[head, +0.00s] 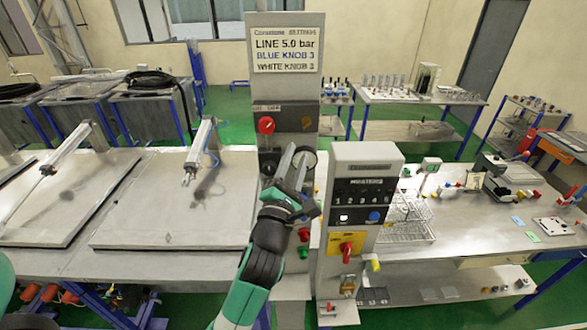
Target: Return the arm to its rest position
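A second panel (362,152) with a numbered row, a white knob (343,217), a blue knob (374,216) and a red valve handle (346,248) stands just right of the gripper.
A sign (285,50) on the column reads LINE 5.0 bar, BLUE KNOB 3, WHITE KNOB 3. Flat grey lids (160,222) with cylinders (203,142) lie to the left. A wire basket (408,225) and small parts are on the right bench (470,228).

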